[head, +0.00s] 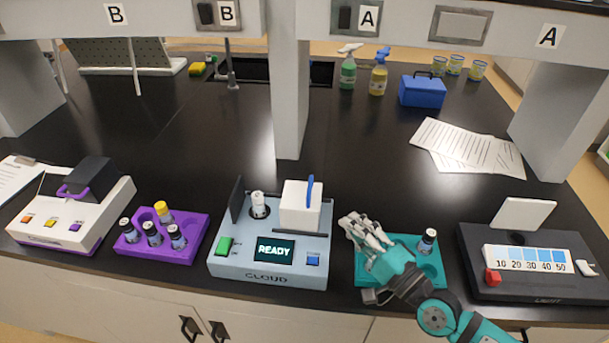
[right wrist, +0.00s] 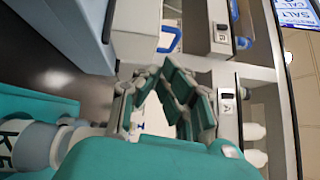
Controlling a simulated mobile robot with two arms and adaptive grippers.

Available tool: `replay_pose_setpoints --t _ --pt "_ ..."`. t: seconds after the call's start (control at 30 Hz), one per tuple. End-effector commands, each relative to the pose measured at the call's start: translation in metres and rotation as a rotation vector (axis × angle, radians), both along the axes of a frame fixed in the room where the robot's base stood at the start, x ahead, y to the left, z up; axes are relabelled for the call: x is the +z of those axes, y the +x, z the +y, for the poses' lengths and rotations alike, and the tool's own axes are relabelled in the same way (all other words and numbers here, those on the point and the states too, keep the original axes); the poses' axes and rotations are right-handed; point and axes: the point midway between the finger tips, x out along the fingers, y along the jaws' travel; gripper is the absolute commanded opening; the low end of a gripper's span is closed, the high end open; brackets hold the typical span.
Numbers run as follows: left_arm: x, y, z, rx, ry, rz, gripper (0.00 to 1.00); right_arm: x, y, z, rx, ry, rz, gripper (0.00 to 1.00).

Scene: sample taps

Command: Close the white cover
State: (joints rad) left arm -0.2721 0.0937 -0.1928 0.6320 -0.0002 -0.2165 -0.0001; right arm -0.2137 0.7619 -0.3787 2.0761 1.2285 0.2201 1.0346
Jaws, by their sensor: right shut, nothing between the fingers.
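A white block-shaped cover (head: 300,207) with an upright blue handle (head: 310,190) stands on the right part of the pale blue CLOUD device (head: 225,262). A white-capped vial (head: 258,204) stands uncovered in the device's well, left of the cover and right of a dark upright plate (head: 237,200). A second white piece, a tilted flap (head: 524,213), stands raised on the black LIGHT device (head: 475,245). My right gripper (head: 361,224) is shut and empty, right of the block cover and apart from it; its closed fingers show in the right wrist view (right wrist: 160,76).
A teal rack (head: 440,270) with one vial (head: 427,241) lies beneath and beside my right gripper. A purple rack (head: 195,240) with several vials and a white device (head: 110,215) stand left. A grey shelf post (head: 286,110) rises behind the CLOUD device.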

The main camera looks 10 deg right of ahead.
Motion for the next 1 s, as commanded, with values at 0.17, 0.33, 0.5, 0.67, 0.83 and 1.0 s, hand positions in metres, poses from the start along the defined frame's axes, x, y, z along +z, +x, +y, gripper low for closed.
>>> replay_pose_setpoints --t 0.17,0.33,0.5,0.67,0.83,1.0 --pt "0.004 -0.001 0.005 0.0 0.007 0.002 0.85 0.004 0.008 -0.003 -0.016 0.031 0.0 0.0" --pt "0.012 -0.045 -0.014 -0.002 -0.014 0.067 0.85 0.011 0.031 0.009 -0.015 0.031 -0.003 0.0" --pt "0.021 -0.06 -0.022 -0.007 -0.023 0.088 0.85 0.014 0.06 0.023 -0.014 0.03 -0.002 0.0" --pt "0.027 -0.035 -0.015 -0.006 -0.017 0.052 0.85 0.015 0.08 0.033 -0.014 0.026 -0.001 0.0" --pt "0.031 -0.012 -0.01 -0.002 -0.013 0.016 0.85 0.014 0.09 0.039 -0.013 0.025 0.0 0.0" --pt "0.03 -0.018 -0.01 0.0 -0.011 0.026 0.85 0.013 0.091 0.039 -0.013 0.025 0.001 0.0"
